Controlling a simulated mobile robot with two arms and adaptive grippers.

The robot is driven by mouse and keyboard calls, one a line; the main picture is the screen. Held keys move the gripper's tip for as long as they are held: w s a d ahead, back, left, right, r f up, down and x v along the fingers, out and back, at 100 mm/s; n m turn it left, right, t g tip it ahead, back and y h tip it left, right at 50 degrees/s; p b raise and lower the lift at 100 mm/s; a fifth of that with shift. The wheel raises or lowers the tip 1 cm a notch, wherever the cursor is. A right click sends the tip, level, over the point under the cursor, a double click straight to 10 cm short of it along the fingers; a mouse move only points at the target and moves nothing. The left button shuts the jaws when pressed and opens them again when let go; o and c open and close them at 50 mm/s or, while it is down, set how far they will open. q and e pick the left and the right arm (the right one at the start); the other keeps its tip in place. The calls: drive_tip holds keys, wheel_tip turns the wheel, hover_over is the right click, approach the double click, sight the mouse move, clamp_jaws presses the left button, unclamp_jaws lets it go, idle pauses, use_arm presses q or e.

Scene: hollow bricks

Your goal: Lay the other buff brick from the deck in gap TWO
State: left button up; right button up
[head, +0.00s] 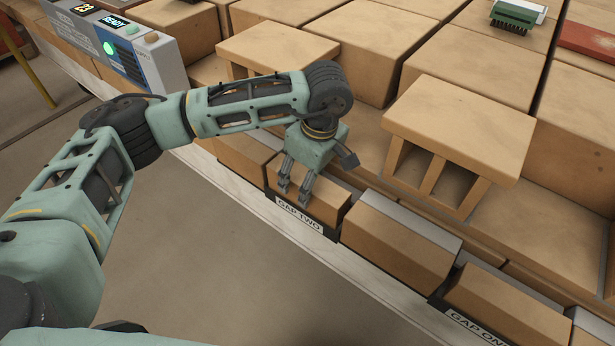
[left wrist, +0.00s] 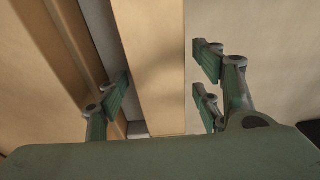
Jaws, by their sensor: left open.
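My left gripper (head: 294,192) is over gap TWO with its fingers open. A buff brick (head: 328,206) lies in that gap, above the GAP TWO label (head: 299,215). In the left wrist view, a buff brick (left wrist: 152,65) runs between my open left fingers (left wrist: 162,102), with space showing on the right side. Whether the left finger touches it I cannot tell. Another buff brick (head: 510,304) lies above the GAP ONE label (head: 474,326). My right gripper is not in view.
A control box (head: 115,48) reading READY stands back left. A green brush (head: 515,15) lies at the top. Open floor lies front left.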

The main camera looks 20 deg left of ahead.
use_arm(q)
drive_tip(key=shift+r, duration=0.1)
drive_tip(key=shift+r, duration=0.3)
wheel_tip(320, 180, up, 11)
drive_tip(key=d+p, duration=0.1)
drive_tip(key=shift+s+d+r, duration=0.2)
drive_tip(key=shift+s+d, duration=0.1)
drive_tip(key=shift+d, duration=0.05)
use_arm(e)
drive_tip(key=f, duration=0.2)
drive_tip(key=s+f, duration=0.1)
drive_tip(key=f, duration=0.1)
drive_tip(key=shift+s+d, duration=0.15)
use_arm(q)
drive_tip(key=shift+f, duration=0.1)
